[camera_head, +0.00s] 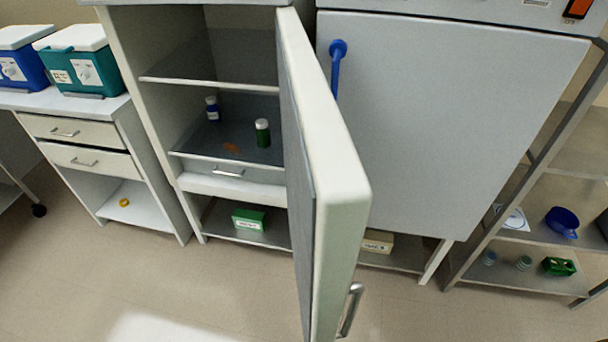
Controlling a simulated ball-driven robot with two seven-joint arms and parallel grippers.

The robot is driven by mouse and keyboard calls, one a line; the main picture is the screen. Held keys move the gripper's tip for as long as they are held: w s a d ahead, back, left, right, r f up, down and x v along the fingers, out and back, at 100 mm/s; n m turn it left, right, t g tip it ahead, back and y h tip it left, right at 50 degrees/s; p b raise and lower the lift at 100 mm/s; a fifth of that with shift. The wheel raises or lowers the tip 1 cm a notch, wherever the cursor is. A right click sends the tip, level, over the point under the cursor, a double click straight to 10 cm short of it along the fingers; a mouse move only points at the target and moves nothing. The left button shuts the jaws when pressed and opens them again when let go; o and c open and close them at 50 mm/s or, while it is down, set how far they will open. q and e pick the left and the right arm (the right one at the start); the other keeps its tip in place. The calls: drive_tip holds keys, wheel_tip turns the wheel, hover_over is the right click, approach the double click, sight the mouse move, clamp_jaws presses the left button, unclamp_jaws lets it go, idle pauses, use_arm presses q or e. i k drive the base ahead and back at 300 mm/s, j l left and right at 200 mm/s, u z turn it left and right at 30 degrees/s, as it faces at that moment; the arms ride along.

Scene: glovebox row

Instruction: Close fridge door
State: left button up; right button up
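The fridge (135,90) stands upright left of the picture's middle, with its front open. Its fridge door (335,190) is swung wide open and points towards me, its edge facing the camera. A metal handle (350,310) sits low on the door's right-hand, outer side. Inside, a blue bottle (212,110) and a green bottle (262,134) with pale caps stand on the middle shelf. A drawer with a handle (229,172) lies below them. The door hides the fridge's right side. Neither of my grippers is in view.
A closed white cabinet with a blue handle (336,68) stands to the right. An open shelf rack (520,240) is at the far right. A drawer bench with cool boxes (84,66) stands left. The floor (120,275) in front is clear.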

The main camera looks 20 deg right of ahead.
sight(329, 193)
drive_tip(key=k+l, duration=0.1)
drive_tip(key=l, duration=0.2)
drive_tip(key=k+l, duration=0.1)
drive_tip(key=l, duration=0.2)
drive_tip(key=k+l, duration=0.15)
drive_tip(key=l, duration=0.15)
drive_tip(key=k+l+u, duration=0.2)
drive_tip(key=i+j, duration=0.05)
drive_tip(key=j, duration=0.05)
